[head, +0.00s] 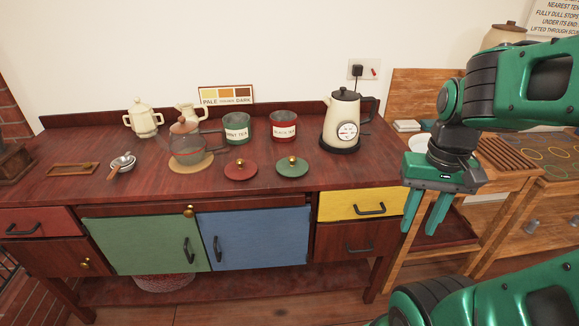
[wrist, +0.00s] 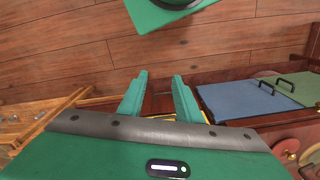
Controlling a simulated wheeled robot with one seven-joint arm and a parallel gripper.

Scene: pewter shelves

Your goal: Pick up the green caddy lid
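The green caddy lid (head: 292,167) is a flat round disc with a small brass knob. In the head view it lies on the dark red sideboard top (head: 335,178), near the front edge and right of the red lid (head: 240,170). My gripper (head: 419,228) is open and empty, with its fingers pointing down. It is to the right of the lid, in front of the sideboard's right end and well apart from the lid. In the wrist view my gripper's fingers (wrist: 159,80) are spread with nothing between them.
Behind the lids stand a green-labelled caddy (head: 236,128), a red-labelled caddy (head: 284,125) and a cream kettle (head: 341,122). A glass teapot (head: 187,147) stands left of the red lid. A wooden side table (head: 460,150) is at the right. The sideboard edge before the green lid is clear.

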